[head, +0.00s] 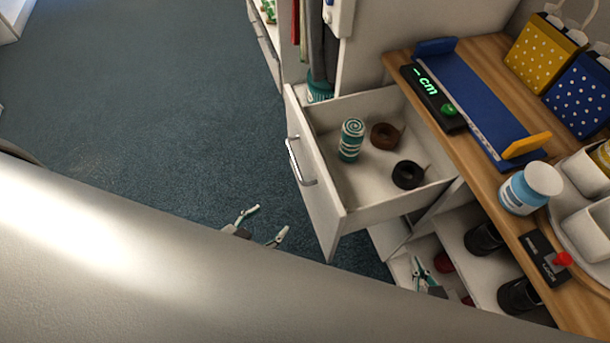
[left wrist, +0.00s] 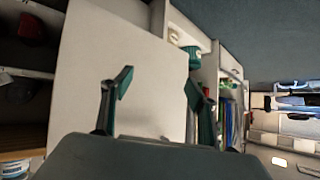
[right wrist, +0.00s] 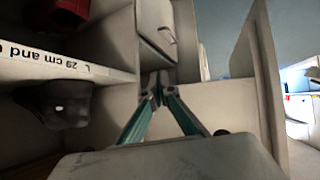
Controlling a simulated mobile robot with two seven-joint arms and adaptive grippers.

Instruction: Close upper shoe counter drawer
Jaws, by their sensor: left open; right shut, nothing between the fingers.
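The upper shoe counter drawer (head: 392,200) is pulled out of the counter in the head view. It has a white front with a metal handle (head: 300,162). Inside are a teal-and-white can (head: 351,140), a brown roll (head: 385,136) and a black roll (head: 408,175). My left gripper (head: 266,222) is open and empty, left of the drawer front and over the floor. In the left wrist view its fingers (left wrist: 158,86) are spread before a white panel. My right gripper (head: 418,268) is shut and empty, below the drawer beside the shelves; its tips meet in the right wrist view (right wrist: 158,84).
The wooden counter top (head: 480,160) bears a blue foot measure (head: 475,100), gift bags (head: 543,52) and a blue-and-white jar (head: 530,188). Shelves below hold dark shoes (head: 483,238). A labelled shelf edge (right wrist: 60,63) is close to my right gripper. Carpet (head: 150,110) left of the drawer is clear.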

